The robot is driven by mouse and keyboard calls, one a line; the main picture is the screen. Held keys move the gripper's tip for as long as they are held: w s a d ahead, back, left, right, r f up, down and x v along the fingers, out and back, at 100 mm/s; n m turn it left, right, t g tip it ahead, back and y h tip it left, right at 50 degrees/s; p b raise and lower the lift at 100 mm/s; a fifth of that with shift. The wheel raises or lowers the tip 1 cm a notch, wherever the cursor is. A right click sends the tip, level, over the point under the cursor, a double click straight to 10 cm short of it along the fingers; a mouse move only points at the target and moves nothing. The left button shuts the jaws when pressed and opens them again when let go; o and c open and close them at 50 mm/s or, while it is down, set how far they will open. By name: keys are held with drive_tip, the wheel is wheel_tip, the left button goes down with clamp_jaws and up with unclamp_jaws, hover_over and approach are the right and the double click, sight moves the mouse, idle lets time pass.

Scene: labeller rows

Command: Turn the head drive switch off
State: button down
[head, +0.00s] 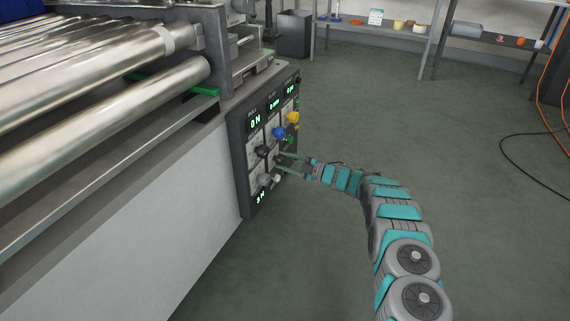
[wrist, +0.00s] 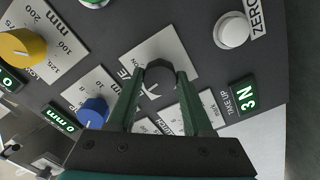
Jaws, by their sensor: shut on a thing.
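The head drive switch is a dark, faceted knob (wrist: 160,74) on a white plate whose visible lettering ends in "VE". My gripper (wrist: 158,82) is shut on it, with one green finger on each side of the knob. In the head view my gripper (head: 287,162) reaches the front of the dark control panel (head: 240,150) from the right. There the fingers largely hide the knob. The knob's pointer position cannot be read, and much of the plate's lettering is covered by the fingers.
Close around the gripper are a blue knob (wrist: 93,112), a yellow knob (wrist: 22,46), a white button (wrist: 232,31) and a take-up display (wrist: 242,96). Metal rollers (head: 90,75) lie left of the panel. The floor (head: 400,130) to the right is mostly clear.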

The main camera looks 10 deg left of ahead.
drive_tip(key=n+b, duration=0.1)
drive_tip(key=n, duration=0.2)
drive_tip(key=n+b, duration=0.2)
drive_tip(key=shift+f+n, duration=0.2)
drive_tip(key=shift+n, duration=0.2)
drive_tip(key=shift+n+b, duration=0.75)
drive_tip(key=shift+n, duration=0.05)
drive_tip(key=shift+r, duration=0.1)
drive_tip(key=shift+c, duration=1.5)
unclamp_jaws()
drive_tip(key=v, duration=0.7)
drive_tip(key=shift+s+d, duration=0.15)
drive_tip(key=shift+d, duration=0.2)
drive_tip(key=shift+r, duration=0.1)
